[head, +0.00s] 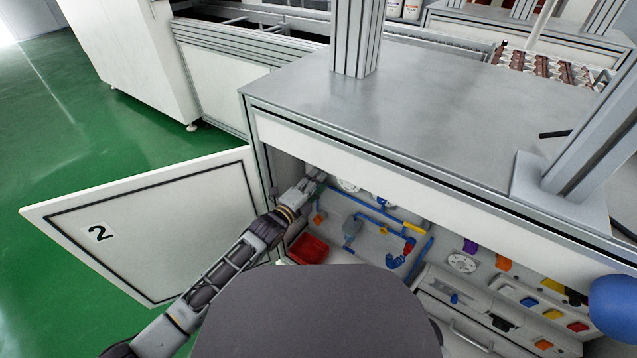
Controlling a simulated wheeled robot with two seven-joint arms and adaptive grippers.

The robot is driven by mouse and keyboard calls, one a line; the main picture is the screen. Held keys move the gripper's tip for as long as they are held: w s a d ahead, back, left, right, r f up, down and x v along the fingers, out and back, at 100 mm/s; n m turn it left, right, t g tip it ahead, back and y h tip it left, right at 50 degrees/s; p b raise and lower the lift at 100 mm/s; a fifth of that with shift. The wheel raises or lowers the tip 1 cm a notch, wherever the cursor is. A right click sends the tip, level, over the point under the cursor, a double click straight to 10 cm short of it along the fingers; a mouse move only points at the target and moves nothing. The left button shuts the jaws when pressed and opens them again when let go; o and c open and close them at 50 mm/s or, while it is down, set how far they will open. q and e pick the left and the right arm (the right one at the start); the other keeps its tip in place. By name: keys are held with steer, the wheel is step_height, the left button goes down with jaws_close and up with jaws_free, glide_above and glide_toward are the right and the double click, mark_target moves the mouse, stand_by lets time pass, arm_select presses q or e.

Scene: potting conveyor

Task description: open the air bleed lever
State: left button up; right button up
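An open cabinet (262,150) under the grey worktop holds blue pipework (375,212) with several small coloured fittings. They include an orange piece (319,218) at the left, a yellow piece (413,228) and a red-and-blue fitting (408,247) at the right. I cannot tell which of these is the air bleed lever. My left gripper (320,175) reaches into the upper left of the cabinet, above the orange piece and left of a round white gauge (347,185). Its fingertips are small and dark, so their opening and any contact are unclear. My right gripper is out of view.
The cabinet door (150,220), marked 2, stands open at the left. A red bin (308,248) sits low inside. The worktop edge (420,165) overhangs the opening. A panel of coloured switches (530,300) is at the right. Green floor (60,130) is clear at the left.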

arm_select(q)
steer(key=shift+w+d, duration=0.4)
steer(key=shift+w, duration=0.15)
jaws_close()
